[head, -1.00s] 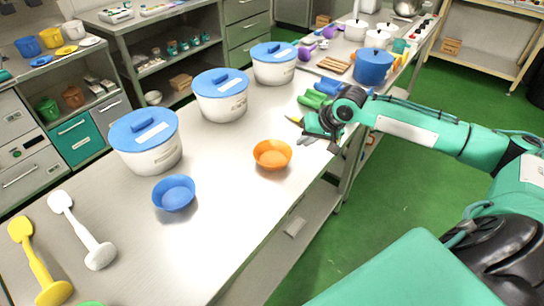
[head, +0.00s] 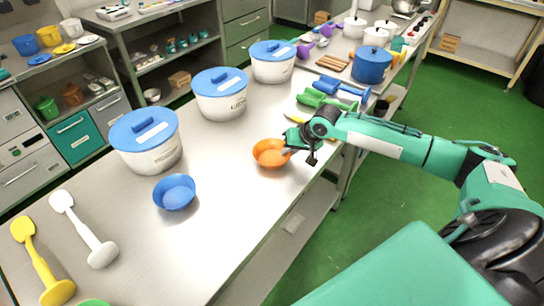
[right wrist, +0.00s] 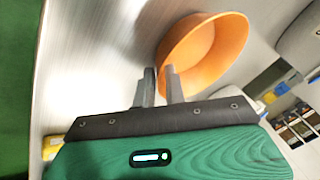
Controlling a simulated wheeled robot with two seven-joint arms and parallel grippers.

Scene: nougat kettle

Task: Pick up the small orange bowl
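The small orange bowl (head: 268,154) stands upright on the metal table near its right edge. It also shows in the right wrist view (right wrist: 212,52), just beyond the fingertips. My right gripper (head: 301,156) is at the bowl's right rim, with one finger over the rim and the other outside it. In the right wrist view, the two fingers (right wrist: 161,85) have a narrow gap between them, with the bowl's edge at that gap. Whether a finger touches the bowl is unclear. My left gripper is not in view.
A blue bowl (head: 174,193) stands to the left of the orange one. White tubs with blue lids (head: 221,94) line the table behind. Green (head: 318,98) and blue scoops (head: 345,90) lie beyond my right gripper. Bare table surrounds the orange bowl's left and front.

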